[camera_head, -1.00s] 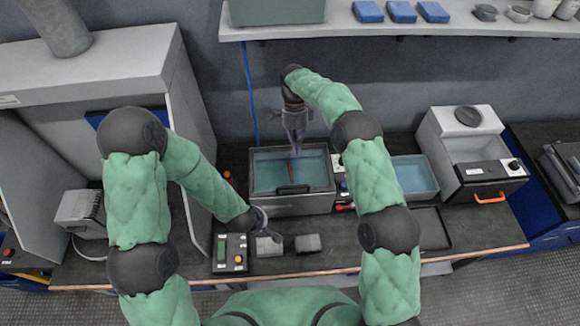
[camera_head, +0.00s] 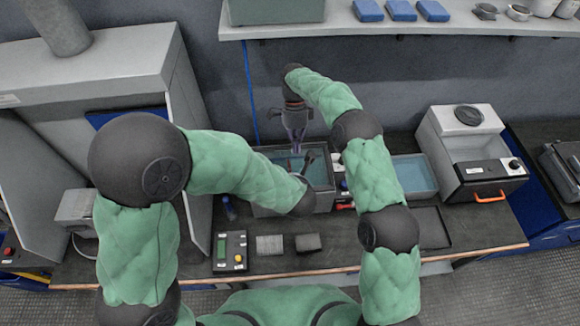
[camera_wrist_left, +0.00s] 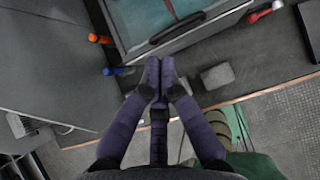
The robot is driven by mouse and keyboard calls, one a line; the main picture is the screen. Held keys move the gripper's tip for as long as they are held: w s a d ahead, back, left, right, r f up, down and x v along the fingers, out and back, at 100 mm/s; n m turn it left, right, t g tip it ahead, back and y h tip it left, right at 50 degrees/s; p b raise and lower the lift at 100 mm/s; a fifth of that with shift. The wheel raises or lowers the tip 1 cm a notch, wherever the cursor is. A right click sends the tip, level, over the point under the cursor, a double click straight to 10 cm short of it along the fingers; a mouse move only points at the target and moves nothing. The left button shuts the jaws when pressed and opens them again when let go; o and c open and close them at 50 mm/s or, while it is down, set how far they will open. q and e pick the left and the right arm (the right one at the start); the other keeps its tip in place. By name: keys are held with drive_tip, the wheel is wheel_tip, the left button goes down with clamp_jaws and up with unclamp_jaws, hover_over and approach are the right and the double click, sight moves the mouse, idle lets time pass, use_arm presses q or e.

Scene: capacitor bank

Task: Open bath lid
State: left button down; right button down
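The bath (camera_head: 323,203) is a grey box with a teal see-through top, behind the bench's front edge. Its lid (camera_wrist_left: 135,15) shows at the top of the left wrist view, with a dark bar handle (camera_wrist_left: 177,27) along the near edge. In the head view my left forearm hides the handle and much of the bath. My left gripper (camera_wrist_left: 160,64) has its fingers together and empty, seen just short of the handle; contact cannot be judged. My right gripper (camera_head: 295,146) points down over the bath's back part; its finger gap is unclear.
A smaller teal-filled tray (camera_head: 414,175) and a white machine (camera_head: 468,150) stand to the right. A large grey cabinet (camera_head: 100,60) stands at left.

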use_arm(q)
drive_tip(key=w+f, duration=0.2)
drive_tip(key=w, duration=0.1)
drive_tip(key=w+f, duration=0.2)
drive_tip(key=w, duration=0.1)
drive_tip(key=w+f, duration=0.2)
drive_tip(key=w, duration=0.1)
drive_tip(key=shift+d+f, duration=0.1)
drive_tip(key=shift+f, duration=0.1)
drive_tip(key=shift+w+r, duration=0.25)
drive_tip(key=shift+w, duration=0.2)
idle(1.1)
use_arm(e)
drive_tip(key=c, duration=1.1)
unclamp_jaws()
